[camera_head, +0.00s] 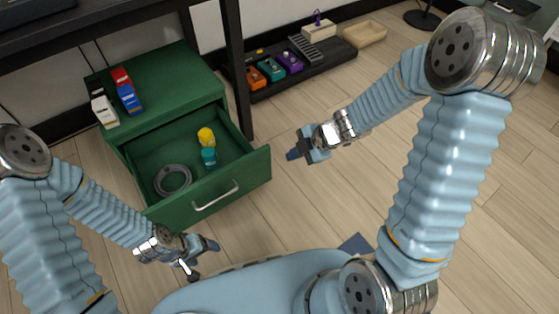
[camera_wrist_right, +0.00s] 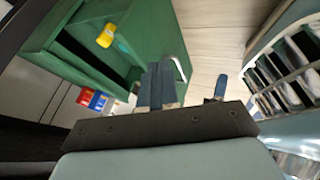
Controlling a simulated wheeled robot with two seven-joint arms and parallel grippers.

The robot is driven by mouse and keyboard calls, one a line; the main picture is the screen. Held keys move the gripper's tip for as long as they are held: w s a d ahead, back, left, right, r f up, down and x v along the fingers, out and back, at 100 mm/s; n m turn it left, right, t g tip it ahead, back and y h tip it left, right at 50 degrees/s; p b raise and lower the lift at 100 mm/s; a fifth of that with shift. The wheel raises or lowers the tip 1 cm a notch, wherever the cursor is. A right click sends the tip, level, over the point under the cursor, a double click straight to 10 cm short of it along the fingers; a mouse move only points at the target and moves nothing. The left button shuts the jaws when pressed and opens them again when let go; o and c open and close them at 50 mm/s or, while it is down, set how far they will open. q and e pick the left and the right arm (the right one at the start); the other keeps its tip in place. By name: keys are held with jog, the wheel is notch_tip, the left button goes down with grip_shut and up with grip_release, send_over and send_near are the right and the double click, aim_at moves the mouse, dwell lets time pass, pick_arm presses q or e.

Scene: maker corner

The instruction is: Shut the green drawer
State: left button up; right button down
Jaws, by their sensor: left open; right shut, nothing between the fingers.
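The green drawer (camera_head: 196,178) is pulled well out of its green cabinet (camera_head: 172,93). Its front carries a silver handle (camera_head: 215,196), which also shows in the right wrist view (camera_wrist_right: 180,69). Inside lie a grey coil (camera_head: 173,181) and a yellow and teal object (camera_head: 207,146). My right gripper (camera_head: 297,154) is shut and empty, to the right of the drawer front and apart from it. In the right wrist view its closed fingers (camera_wrist_right: 157,85) appear near the handle. My left gripper (camera_head: 205,256) is open and empty, just below the drawer front in the head view.
Red, blue, white and black items (camera_head: 125,92) stand on the cabinet top. A black table leg (camera_head: 236,80) rises close to the cabinet's right side. A dark low board (camera_head: 297,73) with colored boxes lies behind. The wooden floor right of the drawer is clear.

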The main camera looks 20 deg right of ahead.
jog(key=b, duration=0.6)
send_near(258, 161)
notch_tip(258, 161, down, 4)
jog(key=a, duration=0.2)
jog(key=shift+w+a+f, duration=0.1)
jog(key=shift+w+a, duration=0.05)
jog(key=shift+w, duration=0.65)
jog(key=shift+w, duration=0.1)
